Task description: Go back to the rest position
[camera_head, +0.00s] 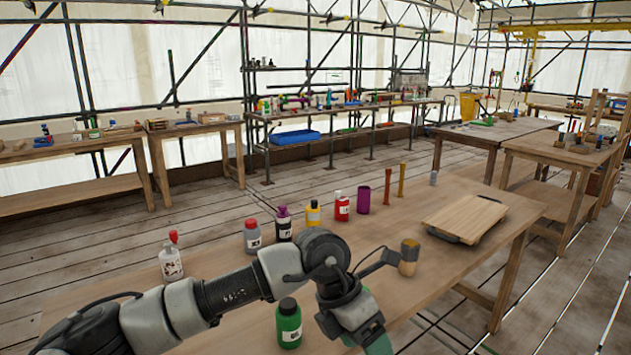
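My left arm comes in from the left and reaches over the near part of the wooden table (455,205), bending down at its wrist. The end of my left gripper (378,345) is at the bottom edge of the camera_head view, where a green part shows. Its fingertips are cut off, so I cannot tell whether it is open or holds anything. My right arm and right gripper are not in view.
A green bottle (289,324) stands close to my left arm. The table's right front is clear.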

